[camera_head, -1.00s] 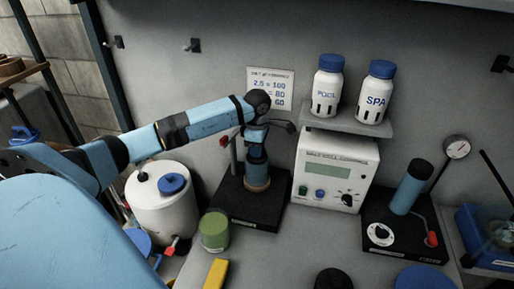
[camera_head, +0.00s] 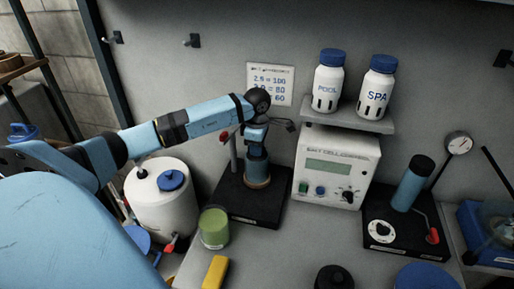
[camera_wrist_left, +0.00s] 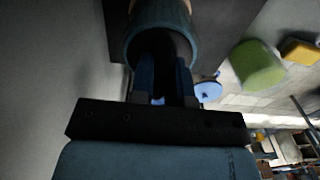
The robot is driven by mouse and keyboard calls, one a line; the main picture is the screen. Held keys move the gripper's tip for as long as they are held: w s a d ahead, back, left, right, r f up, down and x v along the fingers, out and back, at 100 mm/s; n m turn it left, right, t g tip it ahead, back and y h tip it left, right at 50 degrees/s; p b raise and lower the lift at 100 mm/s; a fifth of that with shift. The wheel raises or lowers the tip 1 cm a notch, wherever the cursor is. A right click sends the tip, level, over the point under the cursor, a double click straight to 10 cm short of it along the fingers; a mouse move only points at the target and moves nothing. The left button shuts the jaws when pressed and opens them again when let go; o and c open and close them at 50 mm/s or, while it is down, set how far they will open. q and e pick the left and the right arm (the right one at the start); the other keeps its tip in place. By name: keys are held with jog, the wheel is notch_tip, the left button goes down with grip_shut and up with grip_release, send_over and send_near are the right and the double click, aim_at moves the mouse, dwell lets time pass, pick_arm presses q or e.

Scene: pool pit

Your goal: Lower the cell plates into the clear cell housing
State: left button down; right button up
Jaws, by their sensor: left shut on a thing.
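My left gripper (camera_head: 257,133) points down over the black stand (camera_head: 232,203) at the back middle of the bench. Below it stands a blue-tinted cylinder, the cell housing (camera_head: 257,172), with a tan ring at its foot. In the left wrist view the gripper (camera_wrist_left: 165,75) has its fingers close together at the open mouth of the housing (camera_wrist_left: 157,14). It is shut on a dark thing, seemingly the cell plates, mostly hidden by the fingers and the housing's rim. I cannot tell how deep they sit. My right gripper is not in view.
A red-knobbed post (camera_head: 233,150) stands left of the housing. The control box (camera_head: 335,168) is close on the right. A jar of green liquid (camera_head: 214,230) and a white drum (camera_head: 163,205) stand left; a yellow item (camera_head: 215,273) lies in front. A gauge stand (camera_head: 405,225) is farther right.

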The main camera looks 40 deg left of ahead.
pick_arm(q)
jog(key=c, duration=1)
grip_release()
notch_tip(320, 180, up, 14)
jog(key=shift+f+b, duration=0.1)
jog(key=shift+b, duration=0.95)
